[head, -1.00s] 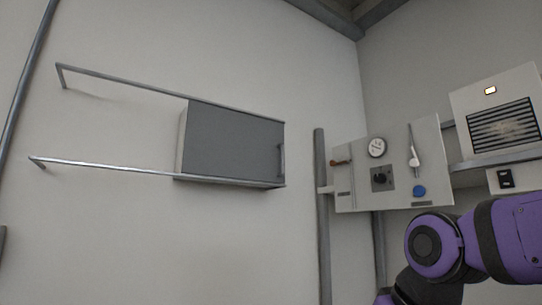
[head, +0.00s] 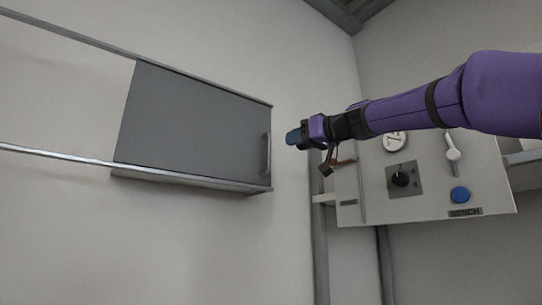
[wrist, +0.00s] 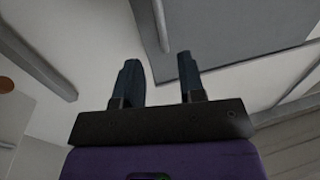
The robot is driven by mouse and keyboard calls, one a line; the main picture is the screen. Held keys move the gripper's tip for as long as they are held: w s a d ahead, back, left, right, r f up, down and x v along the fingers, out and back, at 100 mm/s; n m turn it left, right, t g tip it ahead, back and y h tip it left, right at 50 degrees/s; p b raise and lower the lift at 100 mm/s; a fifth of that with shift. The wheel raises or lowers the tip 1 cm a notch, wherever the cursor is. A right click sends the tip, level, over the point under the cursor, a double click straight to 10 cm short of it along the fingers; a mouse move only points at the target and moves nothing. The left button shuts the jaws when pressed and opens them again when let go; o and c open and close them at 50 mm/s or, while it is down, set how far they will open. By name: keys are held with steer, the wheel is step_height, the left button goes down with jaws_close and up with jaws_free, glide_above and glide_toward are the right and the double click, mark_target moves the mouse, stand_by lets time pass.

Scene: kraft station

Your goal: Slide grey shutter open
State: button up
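The grey shutter (head: 195,122) is a flat panel on the wall, between an upper and a lower metal rail. It sits at the right end of the rails. Its vertical bar handle (head: 266,154) is near its right edge. My gripper (head: 292,137) is just right of the handle in the head view, apart from it. In the wrist view my gripper (wrist: 160,75) has its two dark fingers spread with nothing between them. The shutter (wrist: 225,30) and its handle (wrist: 161,25) lie ahead of the fingers there.
The lower rail (head: 55,154) and upper rail (head: 60,38) run left from the shutter along bare wall. A panel (head: 425,205) with a gauge, a knob and a blue button (head: 460,194) is at the right, behind my arm. A vertical post (head: 319,245) stands beside it.

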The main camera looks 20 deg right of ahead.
glide_above(269, 168)
steer(key=shift+w, duration=0.35)
jaws_close()
